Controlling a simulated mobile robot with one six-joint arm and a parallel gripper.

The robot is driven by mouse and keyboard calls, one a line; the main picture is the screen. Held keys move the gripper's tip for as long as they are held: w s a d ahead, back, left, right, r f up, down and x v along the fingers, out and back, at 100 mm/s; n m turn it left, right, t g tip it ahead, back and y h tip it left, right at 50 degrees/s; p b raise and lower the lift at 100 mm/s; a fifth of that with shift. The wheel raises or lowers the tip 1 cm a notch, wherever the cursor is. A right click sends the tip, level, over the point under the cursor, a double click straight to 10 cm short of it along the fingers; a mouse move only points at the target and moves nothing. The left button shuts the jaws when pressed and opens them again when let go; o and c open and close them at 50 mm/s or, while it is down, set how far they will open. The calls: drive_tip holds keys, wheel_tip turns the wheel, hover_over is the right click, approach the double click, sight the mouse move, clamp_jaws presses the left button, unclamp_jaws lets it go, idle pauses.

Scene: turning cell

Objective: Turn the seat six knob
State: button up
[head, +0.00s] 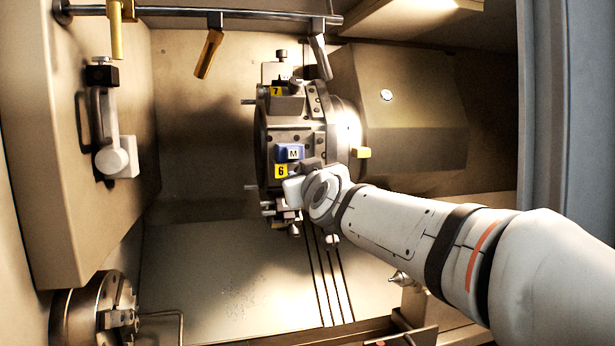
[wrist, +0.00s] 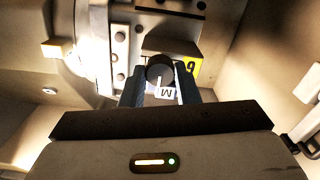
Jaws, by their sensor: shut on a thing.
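The yellow plate marked 6 (head: 281,171) is on the turret face (head: 292,122) in the head view, below a blue block with a white M label (head: 289,152). The 6 plate also shows upside down in the wrist view (wrist: 192,66). There, a dark round knob (wrist: 159,68) with a pale line on it sits beside the plate. My gripper (wrist: 157,77) has one finger on each side of the knob and is shut on it. The M label (wrist: 166,92) shows just below the knob. In the head view my gripper and wrist hide the knob.
A yellow plate marked 7 (head: 276,91) sits higher on the turret. A chuck (head: 108,312) is at the lower left. A rail (head: 205,12) with hanging nozzles crosses the top. A grey-blue door edge (head: 567,110) stands at the right. The floor left of my arm is open.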

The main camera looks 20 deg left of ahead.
drive_tip(key=shift+c, duration=0.8)
drive_tip(key=shift+d, duration=0.2)
drive_tip(key=shift+c, duration=0.5)
drive_tip(key=shift+a, duration=0.2)
drive_tip(key=shift+m, duration=0.4)
drive_tip(key=shift+d+m+b, duration=0.1)
drive_tip(key=shift+m+b, duration=1.35)
drive_tip(key=shift+m, duration=7.05)
